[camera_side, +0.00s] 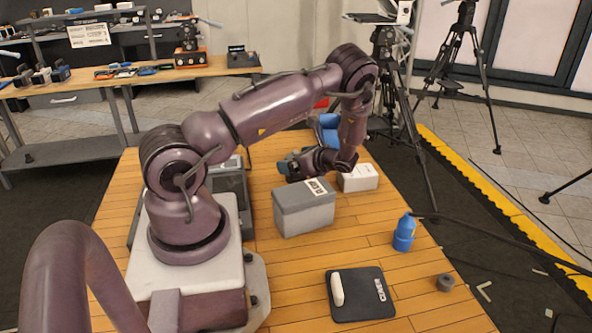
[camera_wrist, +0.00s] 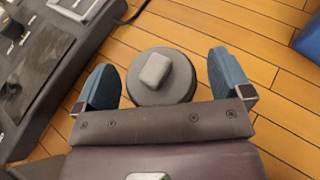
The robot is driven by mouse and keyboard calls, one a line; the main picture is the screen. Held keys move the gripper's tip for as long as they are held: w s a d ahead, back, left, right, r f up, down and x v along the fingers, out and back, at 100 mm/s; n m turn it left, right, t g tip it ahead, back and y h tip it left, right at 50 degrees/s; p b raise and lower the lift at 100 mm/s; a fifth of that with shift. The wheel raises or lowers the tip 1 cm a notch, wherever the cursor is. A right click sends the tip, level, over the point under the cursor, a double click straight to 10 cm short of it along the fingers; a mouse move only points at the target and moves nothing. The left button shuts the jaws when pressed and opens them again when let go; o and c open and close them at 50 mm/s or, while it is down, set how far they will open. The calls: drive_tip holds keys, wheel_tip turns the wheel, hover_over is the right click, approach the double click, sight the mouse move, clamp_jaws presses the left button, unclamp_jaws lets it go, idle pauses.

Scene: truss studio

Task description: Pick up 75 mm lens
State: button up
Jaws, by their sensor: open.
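A round dark grey object (camera_wrist: 180,82) lies between the two fingers in the wrist view, with a lighter grey rounded block (camera_wrist: 154,70) on its top. No lens marking is readable on it, so I cannot tell if it is the 75 mm lens. My gripper (camera_wrist: 162,72) is open, its blue-grey fingers on either side of the round object with gaps. In the side view my gripper (camera_side: 292,165) is behind the grey lidded box, and the round object is hidden there.
The grey lidded box (camera_side: 304,212) and a white box (camera_side: 358,178) stand close to my gripper. A blue bottle (camera_side: 404,233) and a black mat (camera_side: 358,306) with a white object (camera_side: 337,288) are nearer. A dark console (camera_wrist: 45,60) lies left in the wrist view.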

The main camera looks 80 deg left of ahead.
drive_tip(key=shift+a, duration=0.1)
drive_tip(key=shift+c, duration=0.3)
drive_tip(key=c, duration=1.3)
drive_tip(key=shift+r, duration=0.1)
